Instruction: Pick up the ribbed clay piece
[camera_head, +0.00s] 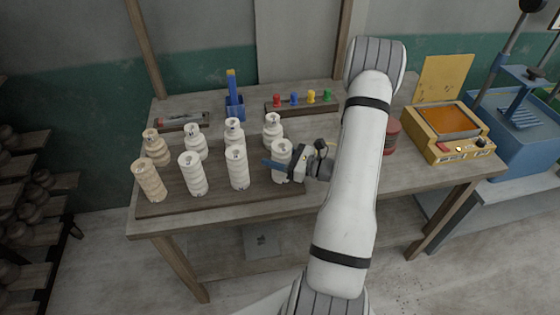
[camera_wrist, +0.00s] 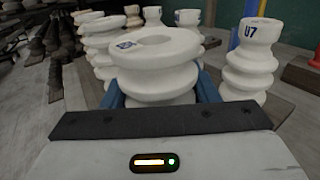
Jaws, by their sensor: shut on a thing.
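Several ribbed, off-white clay pieces stand upright in two rows on a dark board (camera_head: 225,197) on the workbench. My gripper (camera_head: 276,166) is at the right end of the front row. Its blue fingers are shut on the ribbed clay piece (camera_head: 281,149) there. In the wrist view this held piece (camera_wrist: 158,62) fills the middle, with a blue finger (camera_wrist: 206,88) on each side and a blue mark on its top. Its lower part is hidden by my gripper. Another ribbed piece (camera_wrist: 250,60) marked U7 stands to the right, apart from it.
A blue holder (camera_head: 235,108) and a rack with coloured pegs (camera_head: 302,102) are at the back. A dark red can (camera_head: 391,136) and a yellow box with an orange screen (camera_head: 448,128) stand to the right. Neighbouring pieces stand close on the left and behind.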

